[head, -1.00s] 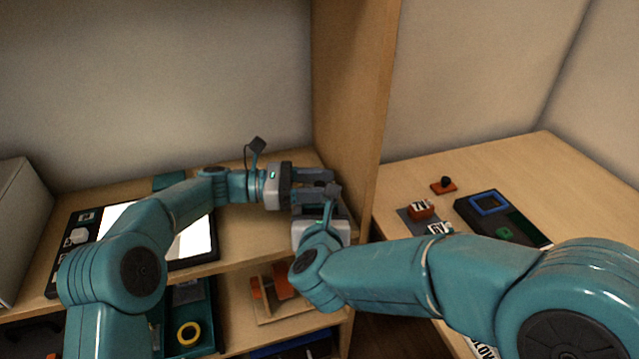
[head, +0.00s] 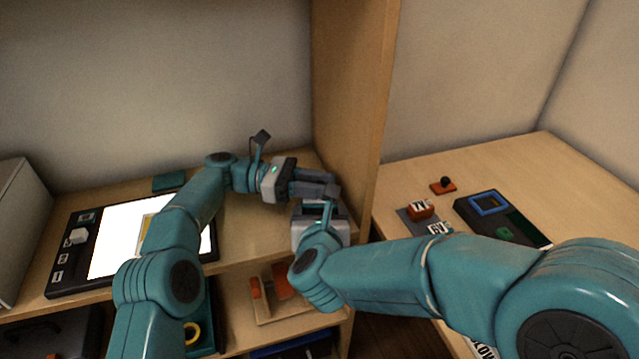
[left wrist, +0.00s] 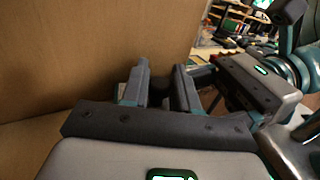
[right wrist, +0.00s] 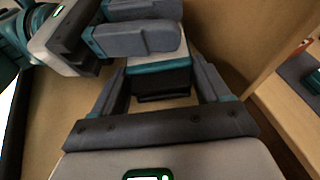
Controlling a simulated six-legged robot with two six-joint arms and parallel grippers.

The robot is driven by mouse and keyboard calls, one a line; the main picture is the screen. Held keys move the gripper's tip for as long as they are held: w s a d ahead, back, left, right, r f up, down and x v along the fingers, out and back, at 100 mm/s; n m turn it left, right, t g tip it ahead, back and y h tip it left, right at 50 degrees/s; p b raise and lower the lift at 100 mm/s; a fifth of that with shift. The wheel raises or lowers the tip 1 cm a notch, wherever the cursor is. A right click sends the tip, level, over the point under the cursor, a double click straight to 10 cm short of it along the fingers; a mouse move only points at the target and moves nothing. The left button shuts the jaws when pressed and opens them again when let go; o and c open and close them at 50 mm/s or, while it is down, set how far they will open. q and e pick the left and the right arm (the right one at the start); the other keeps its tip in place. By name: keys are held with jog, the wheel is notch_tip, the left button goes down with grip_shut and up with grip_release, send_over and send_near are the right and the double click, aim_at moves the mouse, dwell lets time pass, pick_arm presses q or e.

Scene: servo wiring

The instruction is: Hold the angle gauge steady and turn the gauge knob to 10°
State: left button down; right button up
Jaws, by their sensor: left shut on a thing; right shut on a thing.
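The angle gauge (right wrist: 160,82), a small block with a pale top, a teal band and a dark lower part, stands on the shelf beside the wooden upright. My right gripper (right wrist: 163,92) is shut on it, one finger on each side. My left gripper (right wrist: 140,25) reaches across the gauge's top from the left and is shut on the gauge knob, which its fingers hide. In the head view the left gripper (head: 328,184) and the right gripper (head: 320,208) meet at the gauge, mostly covered there. The angle reading cannot be seen.
The wooden upright (head: 352,110) stands close behind and right of the grippers. A black-framed white panel (head: 115,240) lies on the shelf at left. A wooden stand (head: 290,295) is on the shelf below. The right table (head: 410,190) holds small parts and a dark tray (head: 530,235).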

dwell(0.3)
pick_arm(q)
jog(key=c, duration=1)
grip_release()
jog(key=shift+r+n+t, duration=0.15)
jog(key=shift+n+t, duration=0.25)
